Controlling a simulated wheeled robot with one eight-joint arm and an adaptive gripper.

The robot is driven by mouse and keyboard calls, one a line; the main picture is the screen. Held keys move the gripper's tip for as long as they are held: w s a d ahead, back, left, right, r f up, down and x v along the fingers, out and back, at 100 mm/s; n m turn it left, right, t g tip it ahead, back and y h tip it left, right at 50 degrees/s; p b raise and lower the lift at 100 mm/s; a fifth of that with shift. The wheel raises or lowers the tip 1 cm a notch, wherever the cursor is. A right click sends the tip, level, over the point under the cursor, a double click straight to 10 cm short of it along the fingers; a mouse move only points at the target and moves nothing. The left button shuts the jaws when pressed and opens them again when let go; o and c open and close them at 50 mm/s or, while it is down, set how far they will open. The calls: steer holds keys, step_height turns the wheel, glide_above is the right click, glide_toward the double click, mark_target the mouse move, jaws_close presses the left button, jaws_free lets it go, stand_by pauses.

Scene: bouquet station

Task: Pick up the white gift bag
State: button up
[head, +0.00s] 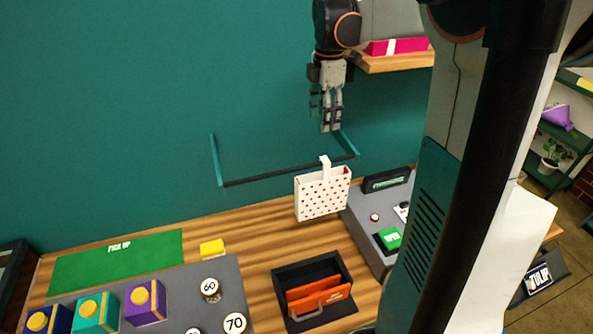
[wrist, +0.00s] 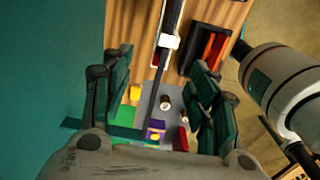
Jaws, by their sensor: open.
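The white gift bag (head: 322,197) has red dots and hangs upright by a white hook-like handle from a dark rail (head: 290,171) on the teal wall. Its white handle also shows in the wrist view (wrist: 168,41), over the rail, near the top between the fingers; most of the bag is hidden there. My gripper (head: 332,126) points down above the bag's handle, apart from it. In the wrist view my gripper (wrist: 163,65) shows its two fingers spread wide with nothing held between them.
The rail's teal brackets (head: 215,160) stick out from the wall. A wooden shelf (head: 395,62) with a pink box is close right of my gripper.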

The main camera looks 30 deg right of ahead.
glide_above(325, 159)
steer(key=w, duration=0.1)
step_height(325, 159, down, 8)
steer(key=shift+r, duration=0.15)
steer(key=shift+s+f, duration=0.2)
steer(key=shift+f, duration=0.1)
steer(key=f, duration=0.1)
steer(key=f+p, duration=0.1)
steer(key=f, duration=0.1)
steer(key=shift+s+f, duration=0.35)
steer(key=shift+f, duration=0.05)
steer(key=shift+f+p, duration=0.3)
steer(key=shift+f, duration=0.4)
steer(key=shift+c, duration=0.4)
jaws_close()
